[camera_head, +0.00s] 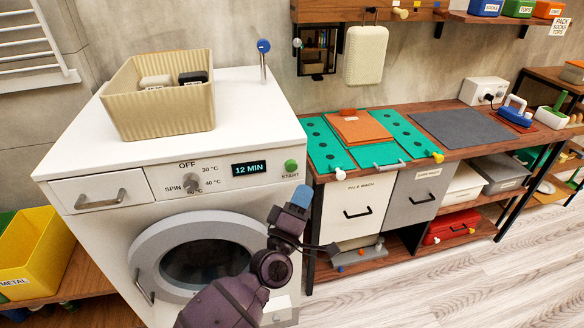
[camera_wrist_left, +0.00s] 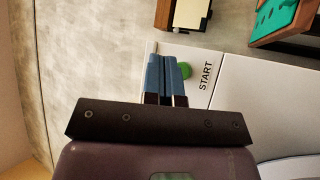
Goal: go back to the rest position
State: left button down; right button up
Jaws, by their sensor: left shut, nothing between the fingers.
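My left gripper (camera_head: 299,196) has blue fingertips and is raised in front of the white washing machine (camera_head: 262,120), near its right front edge. It is shut and empty. In the head view its tips are just below the green START button (camera_head: 291,166). In the left wrist view the shut fingers (camera_wrist_left: 167,72) are in front of the button (camera_wrist_left: 187,71) and partly cover it. I cannot tell whether they touch it. The machine's display (camera_head: 249,169) reads 12 MIN. My right gripper is in neither view.
A beige bin (camera_head: 160,112) with two small items stands on the machine. To the right, a wooden bench (camera_head: 465,150) carries green mats and a grey mat (camera_head: 463,131), with a white PALE WASH bin (camera_head: 352,212) below. A yellow METAL bin (camera_head: 40,255) stands left. Open floor (camera_head: 480,290) lies front right.

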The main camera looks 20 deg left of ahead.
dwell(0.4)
pick_arm(q)
jog(key=s+a+f+m+g+y, duration=0.1)
jog(key=s+a+f+m+g, duration=0.3)
jog(key=s+f, duration=0.4)
jog(key=s+a+f+m+g, duration=0.3)
jog(key=s+a+f+m, duration=0.1)
jog(key=s+f, duration=0.4)
jog(key=s+a+f+m+g+y, duration=0.1)
jog(key=s+a+f+m+g, duration=0.3)
jog(key=s+f+m, duration=0.2)
jog(key=s+f, duration=0.2)
jog(key=s, duration=0.2)
jog(key=shift+g+y, duration=0.3)
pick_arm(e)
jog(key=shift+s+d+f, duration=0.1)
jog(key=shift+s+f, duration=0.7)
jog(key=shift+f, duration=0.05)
pick_arm(q)
jog(key=shift+w, duration=0.1)
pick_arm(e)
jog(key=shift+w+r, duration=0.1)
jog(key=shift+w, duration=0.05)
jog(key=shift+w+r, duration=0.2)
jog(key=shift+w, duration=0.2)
